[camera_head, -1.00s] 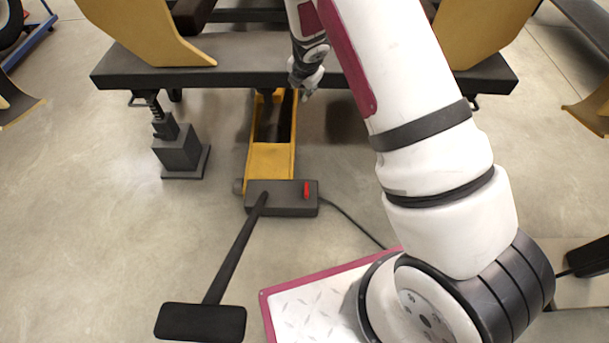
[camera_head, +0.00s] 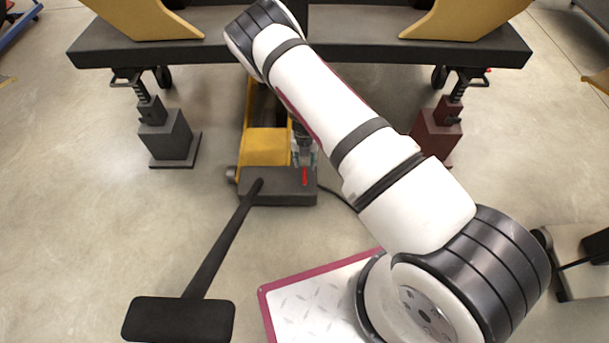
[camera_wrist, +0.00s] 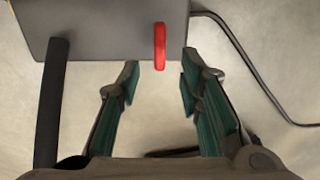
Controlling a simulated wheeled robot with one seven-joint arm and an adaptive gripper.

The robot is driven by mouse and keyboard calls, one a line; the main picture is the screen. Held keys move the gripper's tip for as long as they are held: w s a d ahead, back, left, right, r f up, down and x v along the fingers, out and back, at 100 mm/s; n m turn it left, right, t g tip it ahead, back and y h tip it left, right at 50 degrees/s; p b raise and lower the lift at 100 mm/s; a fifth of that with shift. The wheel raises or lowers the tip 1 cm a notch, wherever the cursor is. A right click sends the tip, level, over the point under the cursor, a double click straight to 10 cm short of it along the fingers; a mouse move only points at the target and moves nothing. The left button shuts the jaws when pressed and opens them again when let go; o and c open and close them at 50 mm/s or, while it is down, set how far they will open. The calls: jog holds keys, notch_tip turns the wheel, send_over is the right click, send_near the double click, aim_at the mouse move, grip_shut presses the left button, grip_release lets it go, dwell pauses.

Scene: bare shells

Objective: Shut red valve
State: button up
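The red valve (camera_head: 305,177) is a small upright red lever on the dark grey box (camera_head: 268,190) at the near end of the yellow jack (camera_head: 264,147). In the wrist view the red valve (camera_wrist: 160,46) projects from the edge of the grey box (camera_wrist: 108,28). My gripper (camera_head: 304,160) is at the box, close to the valve. In the wrist view my gripper (camera_wrist: 158,78) is open, with its green-padded fingers apart. The valve lies just ahead of the gap between the fingertips, nothing held.
A black pump handle (camera_head: 220,243) slants from the box toward the front left. A dark jack stand (camera_head: 172,138) is at left, a dark red one (camera_head: 436,134) at right. A black cable (camera_wrist: 245,60) runs right of the box. A dark beam (camera_head: 170,45) spans above.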

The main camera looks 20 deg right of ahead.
aim_at(305, 174)
notch_tip(305, 174, down, 8)
jog(key=b, duration=0.2)
jog(key=shift+r+b, duration=0.25)
jog(key=shift+b, duration=0.05)
grip_shut()
